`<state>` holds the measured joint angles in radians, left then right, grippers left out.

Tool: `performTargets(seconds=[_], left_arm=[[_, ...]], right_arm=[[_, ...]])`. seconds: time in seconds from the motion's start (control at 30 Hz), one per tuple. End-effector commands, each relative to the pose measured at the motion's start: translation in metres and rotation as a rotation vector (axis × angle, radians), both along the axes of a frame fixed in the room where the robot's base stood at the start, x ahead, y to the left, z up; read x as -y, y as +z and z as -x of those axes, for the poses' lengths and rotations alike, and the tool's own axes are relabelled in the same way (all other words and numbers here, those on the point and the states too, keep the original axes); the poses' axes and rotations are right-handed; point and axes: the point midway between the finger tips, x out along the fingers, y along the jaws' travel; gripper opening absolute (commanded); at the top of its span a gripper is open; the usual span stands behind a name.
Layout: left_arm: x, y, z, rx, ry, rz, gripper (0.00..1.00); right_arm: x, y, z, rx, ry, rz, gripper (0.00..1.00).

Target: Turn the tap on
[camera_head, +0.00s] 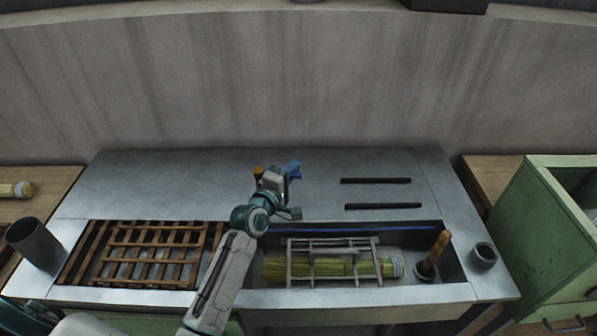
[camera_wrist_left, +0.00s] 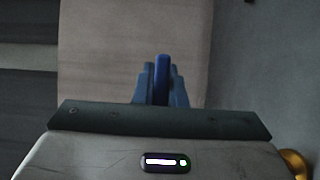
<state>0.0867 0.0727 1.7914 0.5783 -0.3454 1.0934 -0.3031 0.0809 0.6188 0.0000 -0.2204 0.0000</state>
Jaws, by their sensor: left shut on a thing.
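My left gripper (camera_head: 291,172) is at the back of the metal counter, above the sink's rear edge. In the left wrist view its blue fingers (camera_wrist_left: 162,88) are shut on a narrow dark-blue piece (camera_wrist_left: 162,66), which looks like the tap's handle. The rest of the tap is mostly hidden behind the gripper. A small brass-coloured part (camera_head: 258,171) shows just left of the gripper, and a yellow part (camera_wrist_left: 295,163) shows at the lower right of the wrist view. I cannot tell how they join the blue piece. My right gripper is not in view.
The sink basin (camera_head: 430,290) holds a straw broom head (camera_head: 350,268) under a metal rack (camera_head: 333,241) and a wooden-handled tool (camera_head: 434,251). A wooden slatted grate (camera_head: 150,250) lies left. Two black bars (camera_head: 376,181) lie at the back right. A grey cup (camera_head: 33,243) stands far left.

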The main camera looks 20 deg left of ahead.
Motion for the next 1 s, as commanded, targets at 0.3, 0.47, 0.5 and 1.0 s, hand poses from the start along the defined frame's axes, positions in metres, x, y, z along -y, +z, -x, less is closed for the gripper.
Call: performTargets(seconds=[0.3, 0.47, 0.5, 1.0], left_arm=[[0.0, -0.002, 0.0, -0.004, 0.0, -0.001, 0.33], [0.0, -0.001, 0.0, -0.002, 0.001, 0.0, 0.33], [0.0, -0.001, 0.0, -0.002, 0.001, 0.0, 0.33], [-0.013, -0.003, 0.07, -0.004, 0.0, -0.004, 0.33]], right_arm=[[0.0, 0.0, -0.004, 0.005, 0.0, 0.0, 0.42], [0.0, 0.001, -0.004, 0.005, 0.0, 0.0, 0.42], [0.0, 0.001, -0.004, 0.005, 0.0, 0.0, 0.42], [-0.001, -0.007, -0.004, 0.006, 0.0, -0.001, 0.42]])
